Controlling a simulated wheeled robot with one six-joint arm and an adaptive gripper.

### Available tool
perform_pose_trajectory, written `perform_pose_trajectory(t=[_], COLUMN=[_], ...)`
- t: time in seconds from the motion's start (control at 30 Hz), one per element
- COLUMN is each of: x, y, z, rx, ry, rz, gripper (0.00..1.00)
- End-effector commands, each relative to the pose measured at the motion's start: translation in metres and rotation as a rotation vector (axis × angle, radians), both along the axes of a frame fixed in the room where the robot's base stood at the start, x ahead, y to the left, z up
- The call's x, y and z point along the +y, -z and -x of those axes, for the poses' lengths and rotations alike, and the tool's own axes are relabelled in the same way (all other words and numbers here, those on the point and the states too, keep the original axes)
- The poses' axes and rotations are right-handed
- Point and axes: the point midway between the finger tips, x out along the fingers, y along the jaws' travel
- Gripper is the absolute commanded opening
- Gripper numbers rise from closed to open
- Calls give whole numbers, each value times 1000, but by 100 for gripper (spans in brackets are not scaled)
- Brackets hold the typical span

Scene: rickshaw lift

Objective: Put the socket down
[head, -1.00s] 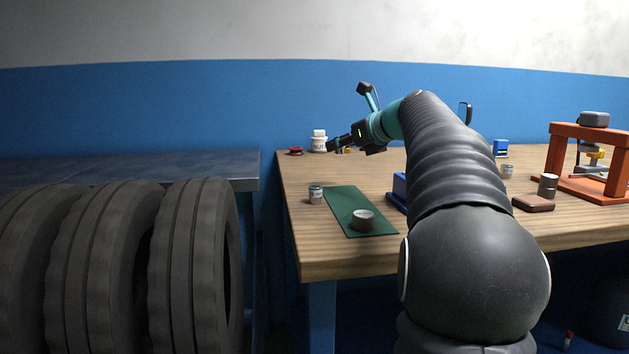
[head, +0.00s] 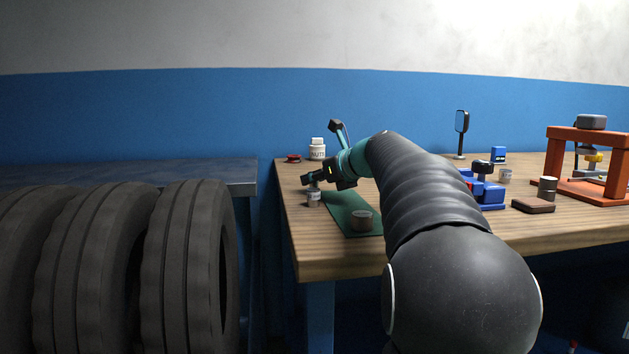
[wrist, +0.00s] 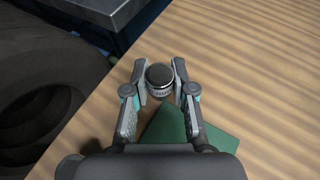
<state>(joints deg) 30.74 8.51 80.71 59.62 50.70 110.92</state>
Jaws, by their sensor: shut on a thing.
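The socket (head: 314,199), a small grey cylinder with a dark top and a light label band, stands upright at the table's left side, just left of the green mat (head: 346,207). My gripper (head: 312,182) reaches down over it from above. In the wrist view the socket (wrist: 160,80) sits between the two fingertips (wrist: 160,88), and the fingers are shut on its sides. The mat's corner (wrist: 218,140) shows below the fingers. In the head view my gripper hides the socket's top.
A white jar (head: 317,151) and a red item (head: 293,158) stand behind. Blue tool (head: 487,191), brown block (head: 533,206) and orange press frame (head: 553,165) are right. Tyres (head: 185,265) stand left, beyond the table edge.

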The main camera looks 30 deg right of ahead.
Motion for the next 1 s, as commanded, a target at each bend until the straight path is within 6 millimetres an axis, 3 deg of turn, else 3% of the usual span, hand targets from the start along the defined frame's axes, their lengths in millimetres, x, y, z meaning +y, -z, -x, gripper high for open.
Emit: perform_pose_trajectory(t=[0.43, 0.47, 0.53, 0.87, 1.0], x=[0, 0, 0, 0, 0], y=[10, 10, 9, 8, -4], z=[0, 0, 0, 0, 0], rx=[0, 0, 0, 0, 0], ry=[0, 0, 0, 0, -1], rz=[-1, -1, -1, 0, 2], gripper=[0, 30, 47, 50, 50])
